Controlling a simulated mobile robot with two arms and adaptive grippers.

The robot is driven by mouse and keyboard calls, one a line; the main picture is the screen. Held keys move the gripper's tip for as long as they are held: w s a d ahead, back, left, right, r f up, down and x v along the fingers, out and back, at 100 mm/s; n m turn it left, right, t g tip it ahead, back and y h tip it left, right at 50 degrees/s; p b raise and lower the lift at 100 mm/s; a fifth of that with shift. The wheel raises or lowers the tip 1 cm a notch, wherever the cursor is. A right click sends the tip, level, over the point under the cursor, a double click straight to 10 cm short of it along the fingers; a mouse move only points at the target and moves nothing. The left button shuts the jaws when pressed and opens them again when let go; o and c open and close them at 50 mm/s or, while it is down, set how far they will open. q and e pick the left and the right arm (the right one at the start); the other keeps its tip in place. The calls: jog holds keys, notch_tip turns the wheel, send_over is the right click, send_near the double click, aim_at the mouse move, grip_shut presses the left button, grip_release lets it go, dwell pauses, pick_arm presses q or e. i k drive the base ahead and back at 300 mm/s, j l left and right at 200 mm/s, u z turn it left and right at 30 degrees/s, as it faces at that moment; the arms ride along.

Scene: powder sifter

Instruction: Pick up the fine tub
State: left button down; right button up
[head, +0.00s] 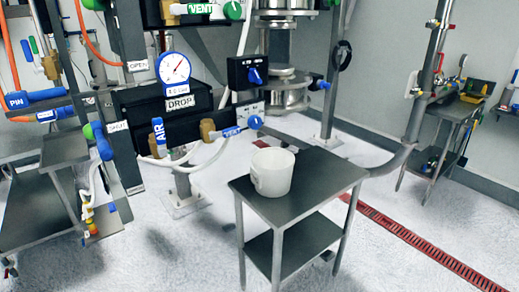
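A white tub (272,172) stands upright on the top of a small grey two-shelf table (319,180), near its left back part. It looks open at the top, and what is inside cannot be told. No label that names it as the fine tub is readable. It is the only tub I can make out. Neither of my grippers shows in the head view, and nothing is seen touching the tub.
A black panel with a "DROP" gauge (174,68), blue-handled valves and hoses stands left of and behind the tub. A steel sifter column (283,75) is behind. Another grey table (64,150) is at left, a tool cart (455,112) at right. Floor in front is clear.

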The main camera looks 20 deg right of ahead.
aim_at(271, 171)
jog(key=i+l, duration=0.25)
jog(key=l, duration=0.15)
jog(key=i+l, duration=0.25)
jog(key=l, duration=0.15)
jog(key=i+l, duration=0.25)
jog(key=l+u, duration=0.05)
jog(key=l, duration=0.05)
